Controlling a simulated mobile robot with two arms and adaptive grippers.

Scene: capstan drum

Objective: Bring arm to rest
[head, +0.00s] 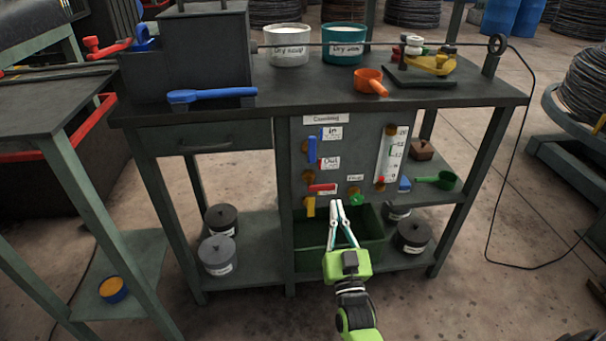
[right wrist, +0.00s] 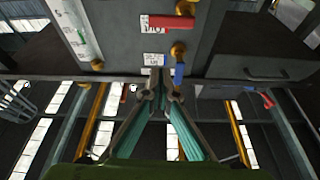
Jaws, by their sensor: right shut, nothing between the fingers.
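My right gripper (head: 336,205) is shut and empty in front of the lower part of the control panel (head: 360,140), above the green bin (head: 312,259). Its fingers meet near the bottom of the panel, close to a yellow handle (head: 310,207) and a green knob (head: 356,198). A red handle (head: 322,187) and a blue handle (head: 312,150) sit higher on the panel. In the right wrist view the closed fingers (right wrist: 158,95) point at the panel's underside, with the red handle (right wrist: 172,22) above. I cannot tell whether the fingertips touch anything. My left gripper is out of view.
Lidded pots (head: 217,255) stand on the lower shelf. A black cable (head: 510,150) hangs at the right. Floor in front is clear.

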